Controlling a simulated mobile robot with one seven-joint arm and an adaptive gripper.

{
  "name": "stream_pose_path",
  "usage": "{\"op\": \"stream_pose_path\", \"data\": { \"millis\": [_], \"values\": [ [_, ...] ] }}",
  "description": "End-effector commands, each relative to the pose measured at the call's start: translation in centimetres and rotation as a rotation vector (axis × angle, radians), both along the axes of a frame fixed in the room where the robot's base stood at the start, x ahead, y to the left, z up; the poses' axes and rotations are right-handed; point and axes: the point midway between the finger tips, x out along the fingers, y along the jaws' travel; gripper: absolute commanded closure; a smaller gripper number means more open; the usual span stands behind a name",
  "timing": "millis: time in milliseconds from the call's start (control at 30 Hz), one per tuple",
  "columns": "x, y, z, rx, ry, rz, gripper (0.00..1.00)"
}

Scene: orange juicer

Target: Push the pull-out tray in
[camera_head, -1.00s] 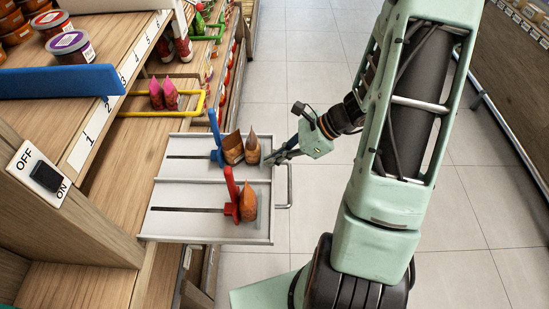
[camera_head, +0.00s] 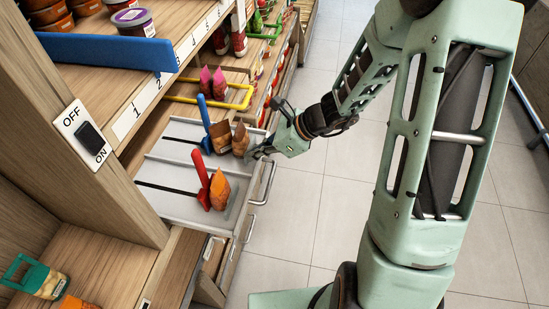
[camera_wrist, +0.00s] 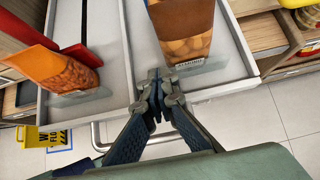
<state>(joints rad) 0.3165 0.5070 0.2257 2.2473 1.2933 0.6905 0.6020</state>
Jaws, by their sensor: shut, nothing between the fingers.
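The pull-out tray (camera_head: 182,207) is white, with two lanes, and sticks out past the shelf's front edge. A blue pusher (camera_head: 204,122) and a red pusher (camera_head: 202,180) stand upright in its slots. Brown bags (camera_head: 240,138) stand before the blue one and an orange bag (camera_head: 220,190) before the red one. A metal handle (camera_head: 268,184) is on the tray's front. My gripper (camera_head: 254,153) is shut and empty at the front edge, beside the brown bags. In the wrist view its fingertips (camera_wrist: 160,78) overlap the front wall near the lane divider; contact is unclear.
A wooden post with an OFF/ON switch (camera_head: 87,136) stands left of the tray. A blue bar (camera_head: 100,52) lies along the shelf above. A yellow rail (camera_head: 225,95) is behind the tray. Tiled floor (camera_head: 310,215) is open to the right.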

Motion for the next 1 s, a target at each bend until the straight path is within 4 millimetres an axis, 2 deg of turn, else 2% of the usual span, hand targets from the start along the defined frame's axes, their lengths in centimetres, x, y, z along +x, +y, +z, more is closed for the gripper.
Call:
{"op": "stream_pose_path", "data": {
  "millis": [33,100,600,800,1000],
  "values": [
    [0.1,1.4,-0.2,0.003,0.0,0.009,1.0],
    [0.5,2.6,-0.1,0.004,0.0,0.01,1.0],
    [3.2,11.1,-0.1,0.004,0.002,0.01,1.0],
    [4.0,13.3,0.0,0.003,0.002,0.007,1.0],
    [4.4,14.5,0.0,0.002,0.002,0.006,1.0]
  ]
}}
